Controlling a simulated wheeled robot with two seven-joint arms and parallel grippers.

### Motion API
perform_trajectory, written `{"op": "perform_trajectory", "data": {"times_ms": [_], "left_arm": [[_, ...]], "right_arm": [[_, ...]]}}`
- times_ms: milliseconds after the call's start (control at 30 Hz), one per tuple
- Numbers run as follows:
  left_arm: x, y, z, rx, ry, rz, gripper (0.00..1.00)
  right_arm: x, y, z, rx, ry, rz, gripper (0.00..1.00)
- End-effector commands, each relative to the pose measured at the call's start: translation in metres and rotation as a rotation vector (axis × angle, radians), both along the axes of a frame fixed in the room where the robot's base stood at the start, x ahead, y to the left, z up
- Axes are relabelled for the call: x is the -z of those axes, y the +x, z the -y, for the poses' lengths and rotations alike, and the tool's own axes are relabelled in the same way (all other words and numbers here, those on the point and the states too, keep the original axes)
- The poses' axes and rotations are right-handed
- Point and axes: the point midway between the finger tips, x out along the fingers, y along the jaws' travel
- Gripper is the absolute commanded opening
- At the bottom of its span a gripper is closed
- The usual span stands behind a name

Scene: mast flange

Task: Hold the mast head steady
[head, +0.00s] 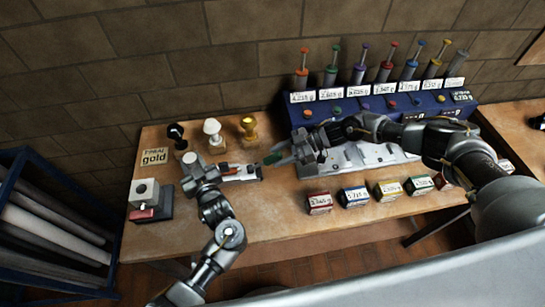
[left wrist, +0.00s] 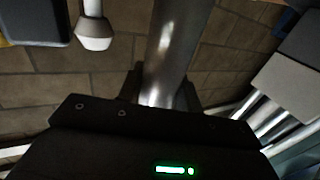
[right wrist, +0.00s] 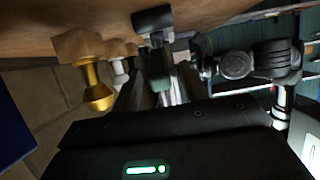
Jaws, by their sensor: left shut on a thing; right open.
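No part is plainly recognisable as a mast head. My left gripper (head: 243,173) is low over the left half of the table. It is shut, and a silver cylinder (left wrist: 166,60) rises from between its fingers in the left wrist view; its far end is out of frame. My right gripper (head: 287,157) is open and points left toward my left gripper. A small green piece (head: 272,158) shows at its fingertips, and also between its fingers in the right wrist view (right wrist: 160,78). I cannot tell whether the fingers touch it.
Black (head: 177,135), white (head: 213,134) and gold (head: 248,128) knobbed stamps stand at the back beside a "gold" sign (head: 154,157). A blue rack (head: 390,108) with several coloured plungers is behind my right arm. Several labelled boxes (head: 354,196) line the front.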

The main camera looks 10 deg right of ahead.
Motion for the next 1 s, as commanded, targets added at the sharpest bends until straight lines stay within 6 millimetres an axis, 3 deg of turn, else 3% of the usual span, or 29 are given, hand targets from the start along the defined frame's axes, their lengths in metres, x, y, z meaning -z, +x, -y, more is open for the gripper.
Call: {"op": "perform_trajectory", "data": {"times_ms": [200, 567, 900, 1000], "left_arm": [[0.0, 0.0, -0.001, -0.001, 0.001, 0.0, 0.0], [0.0, 0.0, -0.001, -0.002, 0.001, 0.0, 0.0], [0.0, 0.0, 0.0, -0.001, 0.001, 0.0, 0.0], [0.0, 0.0, 0.0, -0.001, 0.001, 0.0, 0.0]], "right_arm": [[0.009, 0.0, -0.021, 0.0, -0.001, 0.001, 0.44], [0.01, 0.0, -0.025, 0.001, -0.001, 0.001, 0.44], [0.01, 0.0, -0.024, 0.001, -0.001, 0.001, 0.0], [0.01, 0.0, -0.024, 0.001, -0.001, 0.001, 0.0]]}}
